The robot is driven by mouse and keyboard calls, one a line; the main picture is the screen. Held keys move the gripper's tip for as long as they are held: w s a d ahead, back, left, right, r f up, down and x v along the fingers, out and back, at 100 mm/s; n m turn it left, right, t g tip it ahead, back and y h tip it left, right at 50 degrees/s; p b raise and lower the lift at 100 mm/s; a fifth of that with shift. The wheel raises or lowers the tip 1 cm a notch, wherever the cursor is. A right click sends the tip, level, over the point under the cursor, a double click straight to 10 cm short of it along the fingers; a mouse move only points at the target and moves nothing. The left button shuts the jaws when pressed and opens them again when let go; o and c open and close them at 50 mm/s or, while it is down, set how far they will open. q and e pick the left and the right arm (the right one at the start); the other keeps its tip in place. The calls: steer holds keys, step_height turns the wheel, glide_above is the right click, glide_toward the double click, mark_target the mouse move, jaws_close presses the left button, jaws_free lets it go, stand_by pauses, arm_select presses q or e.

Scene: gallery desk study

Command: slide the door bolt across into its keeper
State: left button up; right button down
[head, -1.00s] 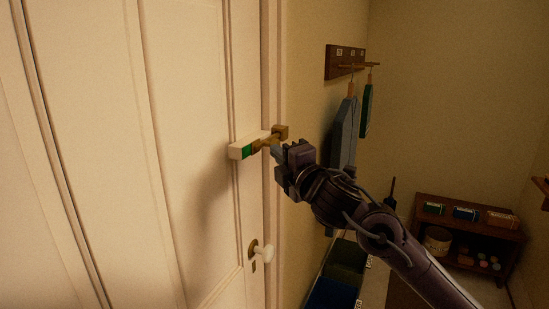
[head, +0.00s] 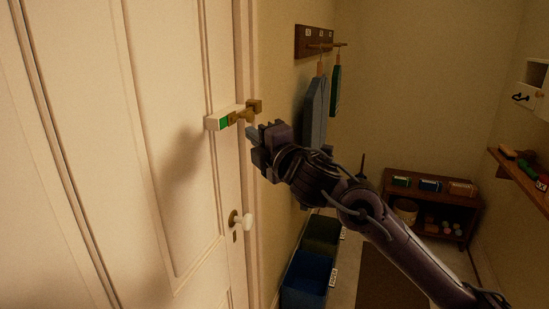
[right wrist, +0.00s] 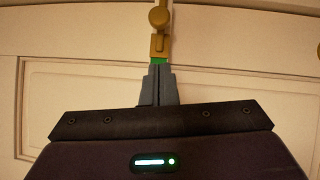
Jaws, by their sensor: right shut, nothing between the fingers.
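The door bolt's brass bar (head: 239,116) lies across the door edge on a pale mount (head: 213,122) with a bright green patch (head: 223,121) at its left. The bar reaches the brass keeper (head: 255,106) on the frame; how deep it sits inside I cannot tell. In the right wrist view, the brass bolt (right wrist: 158,42) with its round knob and the green patch (right wrist: 160,60) show beyond my fingertips. My right gripper (head: 251,133) is shut and empty, just below and right of the bolt, apparently apart from it. My left gripper is out of view.
A white door knob (head: 243,220) sits below the bolt. Right of the frame are a hook rack (head: 314,41) with hanging items, floor bins (head: 306,280), a low shelf unit (head: 432,200) and a wall shelf (head: 520,178). The air before the door is free.

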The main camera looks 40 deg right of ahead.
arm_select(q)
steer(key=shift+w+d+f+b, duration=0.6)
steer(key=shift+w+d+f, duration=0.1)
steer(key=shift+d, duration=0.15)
arm_select(e)
steer(key=s+f, duration=0.1)
steer(key=s, duration=0.6)
steer(key=shift+s, duration=0.2)
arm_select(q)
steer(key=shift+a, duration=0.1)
